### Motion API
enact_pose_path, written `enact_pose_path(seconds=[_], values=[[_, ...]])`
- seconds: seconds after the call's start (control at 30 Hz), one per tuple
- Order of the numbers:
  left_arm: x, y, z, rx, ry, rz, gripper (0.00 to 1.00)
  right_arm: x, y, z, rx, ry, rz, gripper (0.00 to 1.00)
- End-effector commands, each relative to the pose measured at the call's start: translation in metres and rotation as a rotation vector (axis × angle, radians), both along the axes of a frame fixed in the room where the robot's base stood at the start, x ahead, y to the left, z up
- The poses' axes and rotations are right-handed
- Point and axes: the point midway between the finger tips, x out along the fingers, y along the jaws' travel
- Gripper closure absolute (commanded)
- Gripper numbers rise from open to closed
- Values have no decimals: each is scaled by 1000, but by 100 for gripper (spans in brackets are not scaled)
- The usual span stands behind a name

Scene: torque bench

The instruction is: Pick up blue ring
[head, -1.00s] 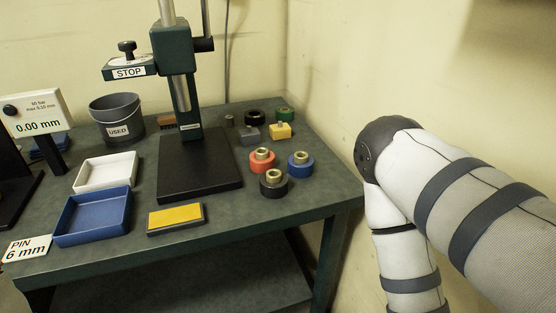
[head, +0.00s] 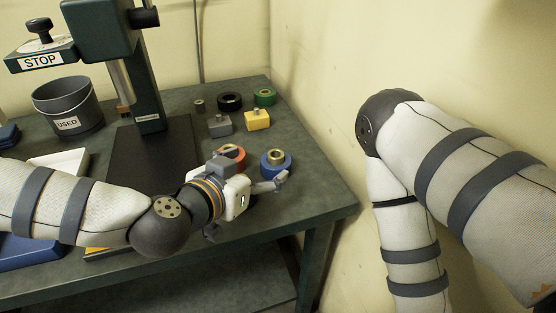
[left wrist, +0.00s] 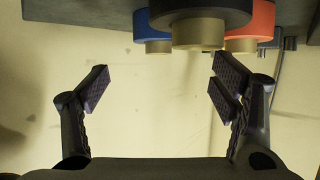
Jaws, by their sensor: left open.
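The blue ring (head: 287,163), with a brass-coloured core, sits on the bench near its right edge. My left gripper (head: 243,206) is open and empty, just in front of the rings; in the head view one finger overlaps the blue ring's lower edge. In the left wrist view, which looks upside down, the blue ring (left wrist: 145,27) is at the top, beyond the open fingers (left wrist: 162,86) and not between them. I cannot tell whether a finger touches it. My right arm shows at the right, but its gripper is out of view.
A black ring (left wrist: 186,12) and a red ring (left wrist: 263,18) stand close to the blue one. A yellow block (head: 257,121), a grey block (head: 220,125), a green ring (head: 265,97) and another black ring (head: 230,101) are behind. The press column (head: 140,80) stands left.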

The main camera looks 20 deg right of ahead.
Motion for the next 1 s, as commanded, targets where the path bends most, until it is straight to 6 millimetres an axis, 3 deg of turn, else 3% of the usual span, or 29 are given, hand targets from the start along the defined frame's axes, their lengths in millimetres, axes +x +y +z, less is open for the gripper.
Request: enact_pose_path(seconds=[0.03, 0.4, 0.67, 0.77, 1.0], values=[[6, -6, -10, 0, 9, 0, 20, -5, 0, -5, 0, 19, 0, 60], [46, -46, -28, -1, 7, 0, 20, -15, 0, -15, 0, 54, -1, 60], [51, -51, -27, 0, 1, -1, 20, -15, 0, -15, 0, 54, -1, 60], [51, -51, -27, 0, 1, -1, 38, -15, 0, -15, 0, 54, -1, 60], [51, -50, -27, 0, 1, -1, 93, -15, 0, -15, 0, 54, -1, 60]])
